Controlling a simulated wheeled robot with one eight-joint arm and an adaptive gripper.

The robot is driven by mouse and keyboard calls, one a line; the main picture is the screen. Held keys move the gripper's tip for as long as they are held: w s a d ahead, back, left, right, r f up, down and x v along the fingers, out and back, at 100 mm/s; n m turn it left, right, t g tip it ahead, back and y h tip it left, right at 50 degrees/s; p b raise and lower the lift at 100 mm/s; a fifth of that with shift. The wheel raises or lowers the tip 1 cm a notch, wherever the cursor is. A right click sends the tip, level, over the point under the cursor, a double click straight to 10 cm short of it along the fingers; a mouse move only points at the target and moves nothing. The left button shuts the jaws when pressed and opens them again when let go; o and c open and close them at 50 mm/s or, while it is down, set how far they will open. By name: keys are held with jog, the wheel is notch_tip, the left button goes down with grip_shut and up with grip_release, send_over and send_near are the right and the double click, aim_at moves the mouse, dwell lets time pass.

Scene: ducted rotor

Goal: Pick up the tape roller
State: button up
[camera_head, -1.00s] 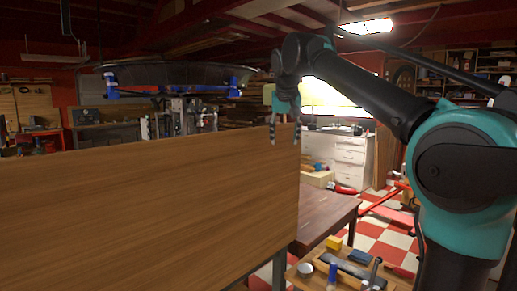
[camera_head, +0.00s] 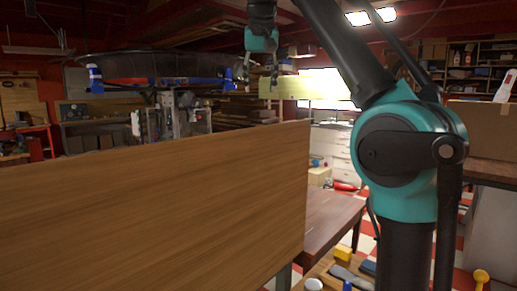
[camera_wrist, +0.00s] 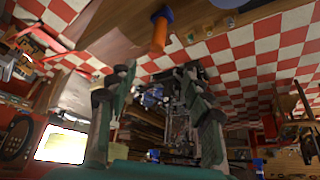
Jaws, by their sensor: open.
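I cannot make out the tape roller for certain in either view. My gripper (camera_head: 273,84) is raised in the upper middle of the head view, above and behind the top edge of the large wooden panel. In the wrist view its two fingers (camera_wrist: 158,82) stand apart with nothing held between them. An orange and blue object (camera_wrist: 159,32) shows at the edge of a wooden surface in the wrist view; I cannot tell what it is. Small items, among them a yellow block (camera_head: 343,252), lie on a low wooden table at the bottom of the head view, partly cut off.
The large wooden panel (camera_head: 150,215) fills the left front and hides what is behind it. A dark ring with blue parts (camera_head: 160,72) stands beyond it. A reddish-brown table (camera_head: 330,218) is right of the panel. A cardboard box (camera_head: 485,130) is at far right.

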jog(key=shift+w+d+x, duration=0.1)
jog(key=shift+d+x, duration=0.05)
jog(key=shift+x, duration=4.05)
jog(key=shift+w+d+x, duration=0.1)
jog(key=shift+w+x, duration=0.05)
jog(key=shift+x, duration=4)
jog(key=shift+r, duration=0.1)
grip_shut()
